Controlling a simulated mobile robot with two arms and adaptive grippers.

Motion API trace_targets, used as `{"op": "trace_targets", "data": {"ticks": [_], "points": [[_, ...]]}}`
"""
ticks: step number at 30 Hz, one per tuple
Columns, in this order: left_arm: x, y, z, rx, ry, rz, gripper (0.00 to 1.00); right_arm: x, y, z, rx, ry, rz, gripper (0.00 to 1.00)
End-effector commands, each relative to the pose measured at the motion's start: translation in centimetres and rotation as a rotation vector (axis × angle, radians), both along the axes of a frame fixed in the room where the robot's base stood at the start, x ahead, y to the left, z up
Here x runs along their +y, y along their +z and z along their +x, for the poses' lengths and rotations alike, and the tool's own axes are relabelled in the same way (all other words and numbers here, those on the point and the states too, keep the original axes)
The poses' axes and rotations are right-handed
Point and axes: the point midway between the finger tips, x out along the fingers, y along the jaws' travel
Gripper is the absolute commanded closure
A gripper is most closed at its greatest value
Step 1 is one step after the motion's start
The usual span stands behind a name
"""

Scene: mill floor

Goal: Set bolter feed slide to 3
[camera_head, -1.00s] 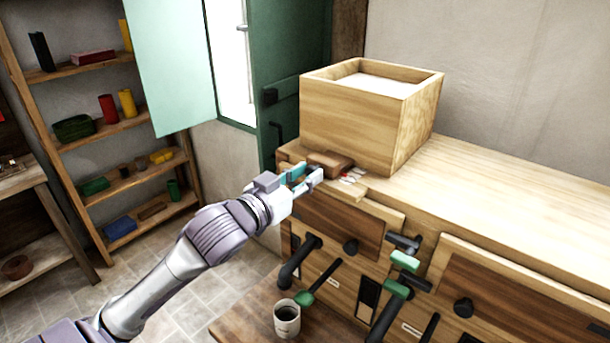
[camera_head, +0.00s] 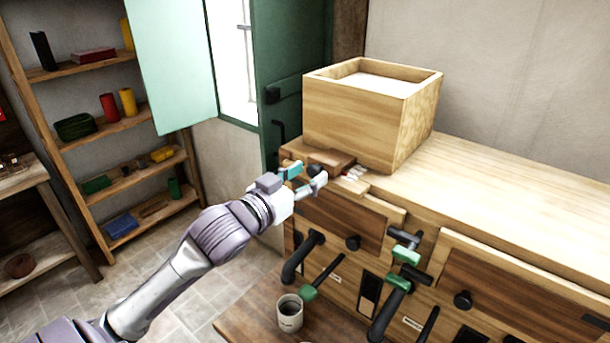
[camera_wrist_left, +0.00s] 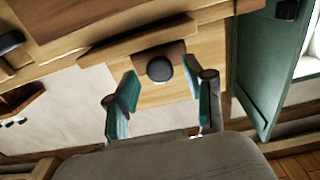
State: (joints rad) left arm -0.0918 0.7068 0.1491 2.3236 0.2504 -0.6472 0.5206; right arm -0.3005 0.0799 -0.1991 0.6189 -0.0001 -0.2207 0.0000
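The feed slide (camera_head: 334,161) is a brown wooden block on the machine's top, at the near left foot of the box. Its round black knob (camera_head: 315,171) faces my left gripper (camera_head: 306,180). In the left wrist view, the knob (camera_wrist_left: 160,69) lies between the lines of my two teal-padded fingers (camera_wrist_left: 163,100), just beyond their tips. The fingers are apart, with gaps on both sides of the knob. A small scale with red and white marks (camera_head: 352,173) lies right of the slide; its numbers are too small to read. My right gripper is not in view.
A wooden box (camera_head: 350,115) stands on the machine top, right behind the slide. Black levers with green grips (camera_head: 400,282) stick out of the front. A cup (camera_head: 289,313) stands on a low wooden surface. A green door (camera_head: 290,70) is behind; shelves (camera_head: 125,130) stand left.

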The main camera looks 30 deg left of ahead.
Motion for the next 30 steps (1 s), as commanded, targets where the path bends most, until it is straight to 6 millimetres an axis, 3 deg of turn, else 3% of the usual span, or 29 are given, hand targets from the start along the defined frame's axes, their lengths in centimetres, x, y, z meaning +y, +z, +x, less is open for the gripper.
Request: {"op": "trace_targets", "data": {"ticks": [10,22,30], "points": [[0.1,0.8,0.0,-0.004,0.001,0.002,0.46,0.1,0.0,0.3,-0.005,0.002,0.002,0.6],[0.0,8.1,-0.1,-0.007,0.0,0.004,0.46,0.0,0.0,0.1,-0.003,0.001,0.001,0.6],[0.0,10.0,0.0,-0.002,0.001,0.001,0.46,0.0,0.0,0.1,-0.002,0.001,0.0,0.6]]}}
